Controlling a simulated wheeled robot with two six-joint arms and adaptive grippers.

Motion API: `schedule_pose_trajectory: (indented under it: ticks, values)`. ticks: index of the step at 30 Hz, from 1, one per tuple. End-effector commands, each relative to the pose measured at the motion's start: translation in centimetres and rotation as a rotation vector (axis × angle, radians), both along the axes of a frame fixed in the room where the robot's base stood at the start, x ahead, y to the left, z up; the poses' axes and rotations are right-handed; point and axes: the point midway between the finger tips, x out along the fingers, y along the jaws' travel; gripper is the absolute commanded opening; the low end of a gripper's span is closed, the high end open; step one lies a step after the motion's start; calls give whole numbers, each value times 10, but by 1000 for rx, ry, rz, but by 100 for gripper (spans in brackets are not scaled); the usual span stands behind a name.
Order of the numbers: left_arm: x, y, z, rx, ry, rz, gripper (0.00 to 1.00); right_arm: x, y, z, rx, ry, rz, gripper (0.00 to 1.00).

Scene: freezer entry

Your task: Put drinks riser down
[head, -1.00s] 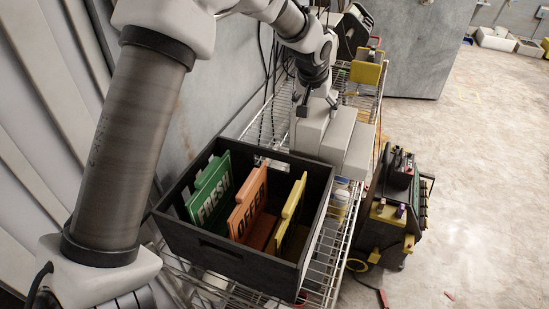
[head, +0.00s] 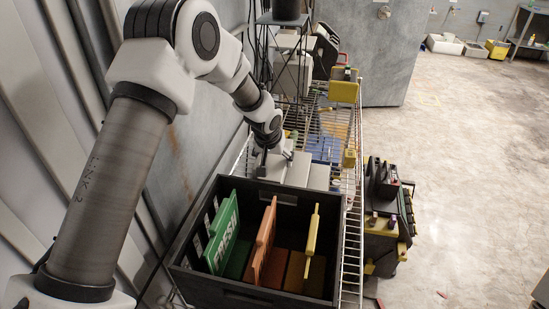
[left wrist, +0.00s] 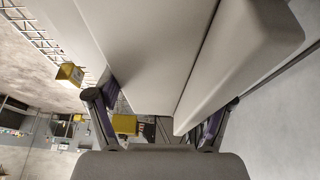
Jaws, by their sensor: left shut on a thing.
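The drinks riser (head: 319,176) is a pale grey stepped block. In the head view it is just behind the black crate, over the wire shelf, with its lower part hidden by the crate's back wall. My left gripper (head: 274,162) is shut on it from above. In the left wrist view the riser (left wrist: 150,50) fills the middle between the two fingers of my left gripper (left wrist: 163,102). I cannot tell whether its underside touches the shelf. My right gripper is in neither view.
The black crate (head: 258,297) holds green, orange and yellow sign boards, close in front of the riser. The wire shelf (head: 352,215) runs back along the wall, with a yellow-tagged item (head: 344,91) farther back. A black and yellow machine (head: 385,215) stands on the floor at right.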

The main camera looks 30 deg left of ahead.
Motion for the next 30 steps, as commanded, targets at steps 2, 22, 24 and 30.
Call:
schedule_pose_trajectory:
  ticks: [2, 22, 24, 30]
  values:
    - [1, 0, -3, 0, -3, 0, 13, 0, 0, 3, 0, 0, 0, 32]
    - [0, -1, -1, 0, -3, 0, 100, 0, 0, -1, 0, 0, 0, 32]
    - [-3, -1, 6, 0, -4, 0, 100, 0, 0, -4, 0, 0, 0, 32]
    - [-21, -4, 48, 0, -6, -1, 100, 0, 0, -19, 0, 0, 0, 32]
